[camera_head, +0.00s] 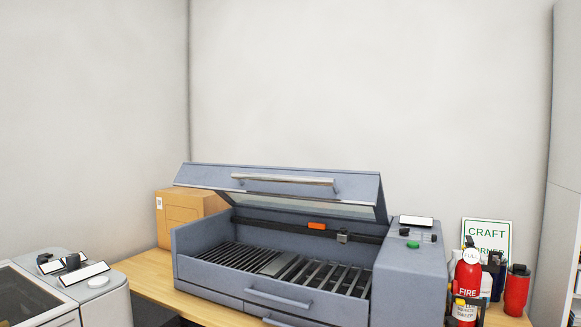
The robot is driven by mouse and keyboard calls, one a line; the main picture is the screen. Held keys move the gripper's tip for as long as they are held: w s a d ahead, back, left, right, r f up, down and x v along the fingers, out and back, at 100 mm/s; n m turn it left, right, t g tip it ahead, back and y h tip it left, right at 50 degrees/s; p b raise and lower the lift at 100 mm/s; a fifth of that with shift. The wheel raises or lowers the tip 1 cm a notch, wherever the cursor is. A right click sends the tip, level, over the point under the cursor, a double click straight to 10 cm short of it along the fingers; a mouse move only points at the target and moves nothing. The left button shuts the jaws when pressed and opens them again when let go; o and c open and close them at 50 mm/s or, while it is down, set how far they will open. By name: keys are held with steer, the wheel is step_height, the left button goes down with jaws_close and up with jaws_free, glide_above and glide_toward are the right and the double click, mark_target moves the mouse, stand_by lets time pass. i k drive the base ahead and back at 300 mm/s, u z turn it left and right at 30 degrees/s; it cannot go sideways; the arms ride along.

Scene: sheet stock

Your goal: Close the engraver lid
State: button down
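The engraver (222,272) is a blue-grey machine on a wooden table. Its lid (215,176) is raised, tilted up over the open bed, and hinged at the back. A silver bar handle (285,180) runs along the lid's front face. The slatted bed (325,275) shows inside, with an orange piece (317,226) on the rail at the back. A control panel (412,240) with a green button and a small display is on the right side. My gripper is not in view.
A cardboard box (175,215) stands behind the engraver's left end. A fire extinguisher (468,280), a red bottle (517,290) and a "CRAFT CORNER" sign (488,228) are at the right. Another machine (105,293) is at the lower left. The space above the lid is clear.

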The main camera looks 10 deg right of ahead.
mark_target(335, 186)
steer(key=i, duration=0.9)
steer(key=u, duration=0.05)
